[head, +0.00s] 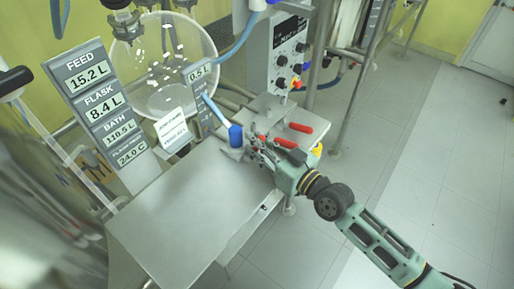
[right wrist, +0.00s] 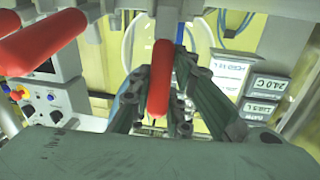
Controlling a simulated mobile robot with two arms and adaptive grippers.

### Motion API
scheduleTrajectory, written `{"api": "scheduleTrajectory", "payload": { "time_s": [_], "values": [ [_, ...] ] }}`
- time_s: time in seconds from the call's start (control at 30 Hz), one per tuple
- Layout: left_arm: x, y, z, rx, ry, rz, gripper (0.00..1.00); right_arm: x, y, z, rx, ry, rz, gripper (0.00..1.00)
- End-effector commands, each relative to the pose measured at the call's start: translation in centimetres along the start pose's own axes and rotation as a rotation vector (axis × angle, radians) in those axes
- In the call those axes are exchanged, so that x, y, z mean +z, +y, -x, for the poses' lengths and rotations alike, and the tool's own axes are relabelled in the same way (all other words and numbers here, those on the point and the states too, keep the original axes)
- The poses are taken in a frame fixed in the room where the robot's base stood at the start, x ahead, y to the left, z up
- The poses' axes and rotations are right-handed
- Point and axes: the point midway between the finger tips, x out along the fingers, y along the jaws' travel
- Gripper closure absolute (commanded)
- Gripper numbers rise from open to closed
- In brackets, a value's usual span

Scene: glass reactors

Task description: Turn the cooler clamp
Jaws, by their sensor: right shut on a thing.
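My right gripper (head: 259,150) reaches in from the lower right to a row of red-handled clamps at the back edge of the steel table. In the right wrist view its fingers (right wrist: 158,100) are closed around a red clamp handle (right wrist: 159,75), which points up between them. In the head view that handle (head: 262,138) is partly hidden by the gripper. Two other red handles, one nearer (head: 285,142) and one farther right (head: 300,127), are free; they also show large at the upper left of the right wrist view (right wrist: 42,38). No label shows which is the cooler clamp. My left gripper is not in view.
A steel table (head: 175,215) is bare in front. A blue-capped tube (head: 236,135) stands just left of my gripper. A glass vessel (head: 150,85), display panels (head: 88,85) and a control box (head: 288,48) stand behind. Open tiled floor (head: 420,160) lies right.

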Motion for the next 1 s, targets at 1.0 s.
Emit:
{"api": "scheduleTrajectory", "payload": {
  "time_s": [1.0],
  "values": [
    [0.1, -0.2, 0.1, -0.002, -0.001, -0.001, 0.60, 0.1, 0.1, 2.2, 0.001, -0.003, 0.002, 0.64]
  ]
}}
